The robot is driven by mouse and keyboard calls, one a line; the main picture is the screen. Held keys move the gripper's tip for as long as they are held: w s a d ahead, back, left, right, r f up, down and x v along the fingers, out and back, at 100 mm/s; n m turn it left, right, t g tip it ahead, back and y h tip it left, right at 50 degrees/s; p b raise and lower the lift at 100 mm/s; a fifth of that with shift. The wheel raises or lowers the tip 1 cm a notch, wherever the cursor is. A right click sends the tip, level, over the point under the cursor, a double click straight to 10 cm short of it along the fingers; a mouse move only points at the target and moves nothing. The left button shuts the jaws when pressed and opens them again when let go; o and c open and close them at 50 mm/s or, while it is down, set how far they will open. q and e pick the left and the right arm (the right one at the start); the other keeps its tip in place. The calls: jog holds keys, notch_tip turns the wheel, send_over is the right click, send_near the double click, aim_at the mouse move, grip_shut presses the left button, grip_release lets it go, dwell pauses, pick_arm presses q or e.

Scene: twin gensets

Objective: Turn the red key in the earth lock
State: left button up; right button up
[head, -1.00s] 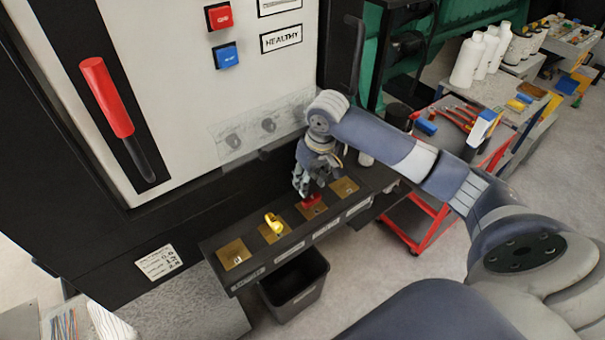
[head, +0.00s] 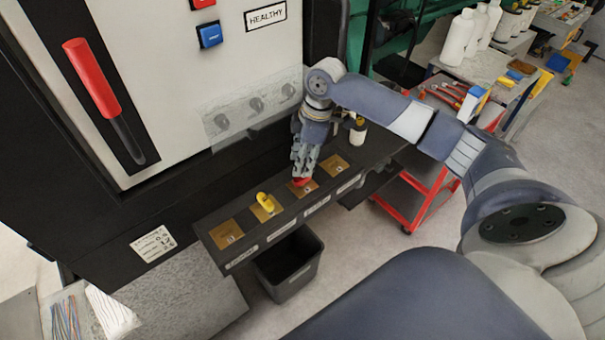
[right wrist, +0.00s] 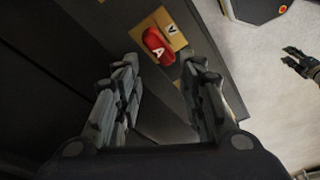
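The red key (head: 300,182), marked A in the right wrist view (right wrist: 157,46), sits on a brass lock plate (head: 308,189) on the dark sloping ledge. Its plate shows beside it in the right wrist view (right wrist: 170,25). My right gripper (head: 300,174) is just above the red key in the head view. In the right wrist view its fingers (right wrist: 160,68) are apart, with the key ahead of the gap and nothing held. The lock labels are too small to read. My left gripper (right wrist: 287,55) seems open at the right edge of the right wrist view.
A yellow key (head: 265,202) stands in the neighbouring lock plate. The plates at the ledge's two ends (head: 226,234) (head: 333,167) hold no key. A black bin (head: 289,266) is below. The cabinet has a red handle (head: 90,78).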

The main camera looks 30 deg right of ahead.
aim_at(302, 176)
jog(key=n, duration=0.3)
jog(key=shift+w+d+f+g, duration=0.1)
jog(key=shift+d+f+g, duration=0.1)
jog(key=shift+g, duration=0.2)
jog(key=n, duration=0.3)
jog(key=shift+d+f, duration=0.1)
jog(key=shift+d, duration=0.15)
pick_arm(q)
jog(key=shift+s+f+b, duration=0.35)
jog(key=shift+f+b, duration=0.15)
jog(key=shift+f, duration=0.05)
jog(key=shift+s+f+b, duration=0.3)
jog(key=shift+f+b, duration=0.2)
jog(key=shift+f, duration=0.05)
pick_arm(e)
jog(key=shift+n+g, duration=0.3)
jog(key=shift+a+f, duration=0.15)
jog(key=shift+f, duration=0.75)
jog(key=shift+a+f, duration=0.2)
jog(key=shift+f, duration=0.75)
jog(key=shift+a+f, duration=0.15)
jog(key=shift+f, duration=0.75)
